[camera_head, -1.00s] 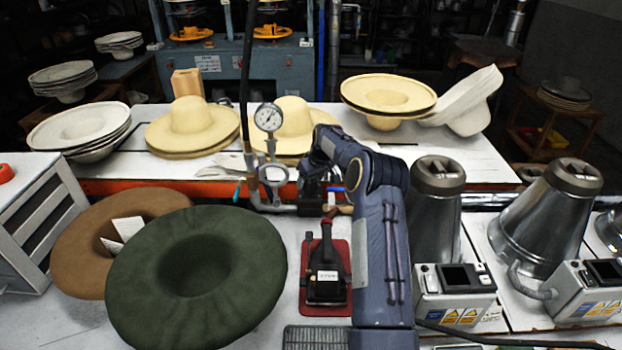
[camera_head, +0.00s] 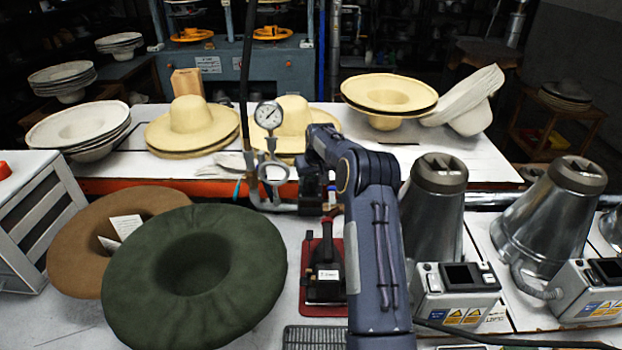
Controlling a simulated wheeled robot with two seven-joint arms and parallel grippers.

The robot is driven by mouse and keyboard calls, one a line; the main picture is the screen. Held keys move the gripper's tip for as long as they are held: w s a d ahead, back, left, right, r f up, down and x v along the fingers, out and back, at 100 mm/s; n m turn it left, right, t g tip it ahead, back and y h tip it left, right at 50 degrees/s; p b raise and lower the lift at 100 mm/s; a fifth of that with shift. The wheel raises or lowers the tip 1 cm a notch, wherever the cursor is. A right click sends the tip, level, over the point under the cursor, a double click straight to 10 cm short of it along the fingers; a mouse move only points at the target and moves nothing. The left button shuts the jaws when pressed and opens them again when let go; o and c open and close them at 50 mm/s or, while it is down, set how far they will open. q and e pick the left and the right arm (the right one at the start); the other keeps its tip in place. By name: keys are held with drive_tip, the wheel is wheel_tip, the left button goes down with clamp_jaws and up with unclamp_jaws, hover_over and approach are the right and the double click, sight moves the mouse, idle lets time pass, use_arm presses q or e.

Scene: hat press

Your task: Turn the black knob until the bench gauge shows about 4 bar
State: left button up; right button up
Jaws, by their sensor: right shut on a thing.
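The bench gauge (camera_head: 268,115) has a round white dial and stands on the grey pipework at the back edge of the near bench. Its needle appears to point to the upper right, but the scale is too small to read. My right gripper (camera_head: 327,204) is at the pipework, just right of and below the gauge. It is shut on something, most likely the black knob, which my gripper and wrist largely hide. My left gripper is not in view.
A dark green hat (camera_head: 140,295) and a brown hat (camera_head: 75,250) lie at the left. A dark iron (camera_head: 325,270) stands on a red pad (camera_head: 312,308) close to my right forearm. Metal cones (camera_head: 432,215) with control boxes (camera_head: 455,300) stand at the right.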

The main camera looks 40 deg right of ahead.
drive_tip(key=o, duration=1)
drive_tip(key=shift+r, duration=0.1)
drive_tip(key=d+b+v, duration=0.1)
drive_tip(key=v, duration=0.6)
drive_tip(key=shift+a+r+b, duration=0.3)
drive_tip(key=shift+a+b, duration=0.05)
drive_tip(key=shift+a, duration=0.2)
drive_tip(key=shift+s, duration=0.15)
